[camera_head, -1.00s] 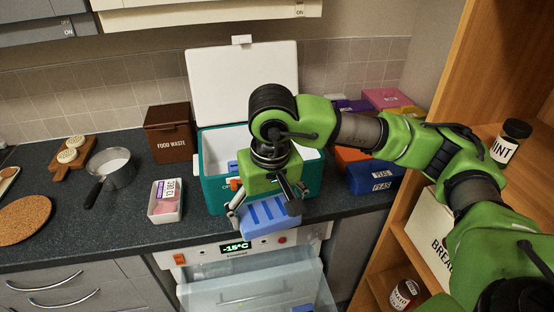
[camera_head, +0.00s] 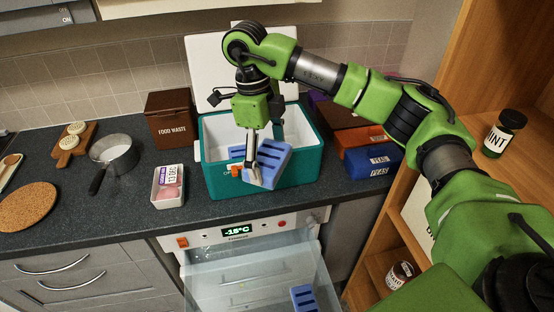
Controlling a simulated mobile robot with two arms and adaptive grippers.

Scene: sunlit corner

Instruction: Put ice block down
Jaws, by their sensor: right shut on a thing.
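A blue ice block (camera_head: 272,158) with darker slots is held tilted in my right gripper (camera_head: 258,172), whose fingers are shut on it. In the head view it overlaps the front wall and opening of the teal cool box (camera_head: 298,170), which stands open with its white lid (camera_head: 207,75) up. I cannot tell whether the block touches the box rim. Another blue ice block (camera_head: 303,297) lies in the clear freezer drawer (camera_head: 225,290) below, partly cut off. The gripper and block hide part of the box's inside. My left gripper is not in view.
A brown food waste bin (camera_head: 170,118) and a white tub (camera_head: 167,186) stand left of the cool box. Blue and orange boxes (camera_head: 373,163) are close on its right. The pulled-out drawer juts below the counter. A wooden shelf (camera_head: 490,60) bounds the right side.

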